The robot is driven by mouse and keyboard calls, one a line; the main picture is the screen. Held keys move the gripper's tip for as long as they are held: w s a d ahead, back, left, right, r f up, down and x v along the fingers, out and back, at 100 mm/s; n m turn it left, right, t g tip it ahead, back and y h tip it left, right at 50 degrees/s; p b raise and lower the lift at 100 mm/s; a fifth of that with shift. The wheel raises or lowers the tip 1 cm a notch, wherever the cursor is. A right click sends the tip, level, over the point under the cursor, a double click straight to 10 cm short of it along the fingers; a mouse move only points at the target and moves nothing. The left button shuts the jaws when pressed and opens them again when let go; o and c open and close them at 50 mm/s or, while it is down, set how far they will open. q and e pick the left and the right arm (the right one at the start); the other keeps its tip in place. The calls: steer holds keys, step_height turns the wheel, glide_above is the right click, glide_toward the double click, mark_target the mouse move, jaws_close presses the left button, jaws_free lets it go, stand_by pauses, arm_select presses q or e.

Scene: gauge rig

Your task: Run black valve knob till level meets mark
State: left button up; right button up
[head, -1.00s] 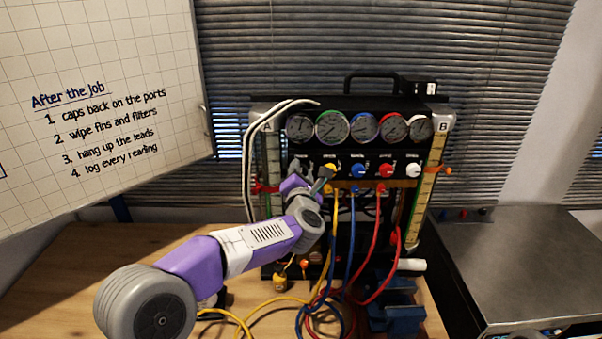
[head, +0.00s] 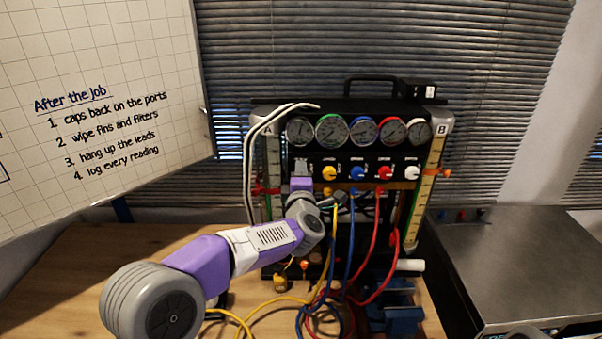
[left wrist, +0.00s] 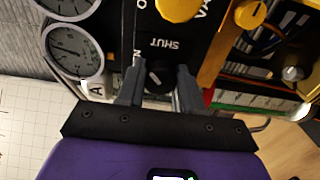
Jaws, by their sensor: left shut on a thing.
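The black valve knob (left wrist: 158,75) shows in the left wrist view below a "SHUT" label, between the two fingers of my left gripper (left wrist: 160,88). The fingers are shut on it from both sides. In the head view my left gripper (head: 301,167) is at the left end of the knob row and hides the black knob. Gauge column A (head: 270,155) stands at the panel's left edge, with a red marker (head: 265,190) on it. Column B (head: 433,165) stands at the right edge, with an orange marker (head: 441,172). My right gripper is not in view.
Yellow (head: 329,173), blue (head: 357,173), red (head: 384,172) and white (head: 412,173) knobs sit right of my gripper, under several round gauges. Yellow, blue and red hoses hang below. A blue vise-like block (head: 395,315) stands on the wooden bench (head: 65,265).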

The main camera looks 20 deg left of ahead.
arm_select(q)
steer(key=m+p, duration=0.1)
steer(key=m, duration=0.3)
steer(key=shift+r+m+p, duration=0.1)
steer(key=shift+m+p, duration=0.2)
steer(key=shift+p, duration=0.1)
steer(key=m+p, duration=0.1)
steer(key=m, duration=0.3)
steer(key=shift+p, duration=0.35)
steer(key=shift+m, duration=0.3)
steer(key=o, duration=1)
steer(key=shift+o, duration=0.2)
steer(key=v, duration=0.7)
steer(key=shift+s+b, duration=0.3)
steer(key=shift+d, duration=0.1)
